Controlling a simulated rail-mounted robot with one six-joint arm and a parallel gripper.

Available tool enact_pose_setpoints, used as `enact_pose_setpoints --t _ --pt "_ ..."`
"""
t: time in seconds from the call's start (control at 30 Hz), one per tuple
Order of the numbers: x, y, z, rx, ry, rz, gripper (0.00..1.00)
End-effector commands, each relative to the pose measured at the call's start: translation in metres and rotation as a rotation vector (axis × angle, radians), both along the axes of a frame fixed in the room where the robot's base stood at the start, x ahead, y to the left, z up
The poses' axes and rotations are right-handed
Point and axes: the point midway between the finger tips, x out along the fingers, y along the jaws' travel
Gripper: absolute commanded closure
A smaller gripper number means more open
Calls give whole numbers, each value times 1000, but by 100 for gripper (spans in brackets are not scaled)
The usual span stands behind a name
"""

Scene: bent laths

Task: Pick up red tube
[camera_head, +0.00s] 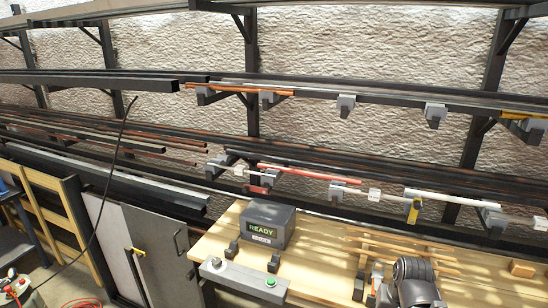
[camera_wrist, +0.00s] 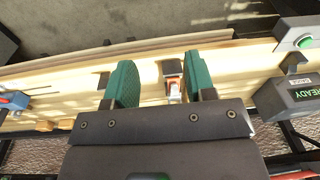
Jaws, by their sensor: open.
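The red tube (camera_head: 312,174) lies nearly level on grey brackets on the lower wall rack, above and behind the workbench, in the head view. It is not recognisable in the wrist view. My gripper (camera_wrist: 163,84) shows in the wrist view with two green fingers spread wide apart. It is over the pale wooden bench top, with no tube held between the fingers. A small orange and white item shows beyond the gap, too unclear to name. A dark rounded part at the lower right of the head view seems to be my arm.
A dark box marked READY (camera_head: 267,224) stands on the workbench (camera_head: 323,240), behind a grey bar with a green button (camera_head: 271,281). An orange tube (camera_head: 238,88) lies on the upper rack. A white tube (camera_head: 450,199) lies right of the red one. Wooden strips lie on the bench.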

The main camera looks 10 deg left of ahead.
Motion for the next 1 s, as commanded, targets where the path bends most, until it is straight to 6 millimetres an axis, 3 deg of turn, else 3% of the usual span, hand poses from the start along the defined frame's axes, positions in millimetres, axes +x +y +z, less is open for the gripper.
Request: enact_pose_setpoints --t 0.03,0.07,0.17,0.2,0.27,0.3,0.4,0.43,0.53,0.67,1.0 --pt "15 5 35 20 -16 -21 50" --pt "25 9 46 40 -30 -44 50" --pt "82 32 96 159 -96 -173 50" --pt "122 50 119 255 -131 -272 50" --pt "190 82 142 439 -167 -457 50" --pt "235 104 154 577 -173 -596 50" --pt "321 147 178 886 -119 -903 50" --pt "336 154 184 951 -97 -968 50" --pt "364 168 196 1081 -43 -1099 50" --pt "368 171 199 1118 -24 -1137 50" --pt "398 202 169 1113 -24 -1133 50"
